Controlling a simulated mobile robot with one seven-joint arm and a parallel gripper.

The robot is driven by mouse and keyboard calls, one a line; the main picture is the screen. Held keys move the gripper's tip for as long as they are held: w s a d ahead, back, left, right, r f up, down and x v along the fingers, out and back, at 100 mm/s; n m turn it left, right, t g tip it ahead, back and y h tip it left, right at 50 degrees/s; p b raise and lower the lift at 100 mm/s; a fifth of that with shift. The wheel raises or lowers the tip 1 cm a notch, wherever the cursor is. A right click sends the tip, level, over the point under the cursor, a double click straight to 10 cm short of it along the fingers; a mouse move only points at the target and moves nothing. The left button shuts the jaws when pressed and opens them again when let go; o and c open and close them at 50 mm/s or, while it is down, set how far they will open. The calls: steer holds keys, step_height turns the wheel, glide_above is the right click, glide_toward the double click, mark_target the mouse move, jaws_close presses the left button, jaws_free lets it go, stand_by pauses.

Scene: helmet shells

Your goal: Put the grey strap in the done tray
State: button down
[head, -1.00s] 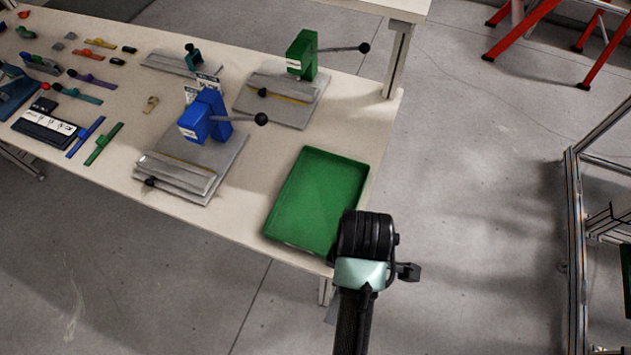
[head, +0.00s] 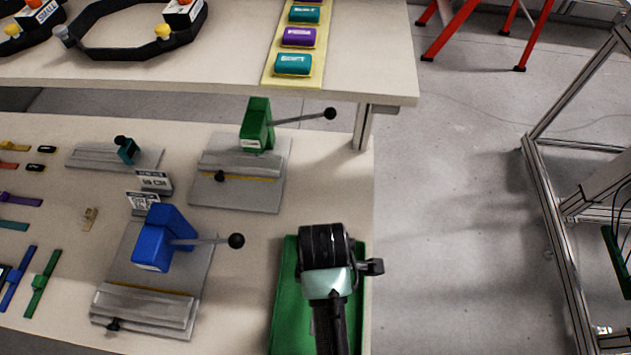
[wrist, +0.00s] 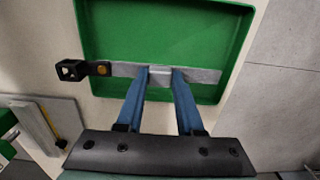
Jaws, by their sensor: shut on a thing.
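The grey strap (wrist: 203,76) is in the wrist view, lying crosswise between the blue fingers of my gripper (wrist: 160,80). My gripper is shut on its middle. A black clip with an orange-brown dot sits at the strap's left end. The green done tray (wrist: 165,13) lies beyond the strap in the wrist view, and most of the strap overlaps it, with the clip end past its left wall. I cannot tell the height of the strap above the tray.
A blue press (head: 165,238) and a green press (head: 257,125) stand on grey plates left of the tray. Several straps, such as a green one (head: 42,284), lie at far left. A raised shelf (head: 370,60) runs behind. Floor lies right of the table.

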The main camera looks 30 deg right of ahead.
step_height(320, 180, down, 3)
steer(key=shift+s+r, duration=0.1)
steer(key=shift+s, duration=0.05)
steer(key=shift+f, duration=2.2)
steer(key=shift+f, duration=0.15)
steer(key=c, duration=0.5)
jaws_free()
steer(key=shift+c, duration=0.2)
step_height(320, 180, up, 12)
steer(key=shift+r, duration=0.2)
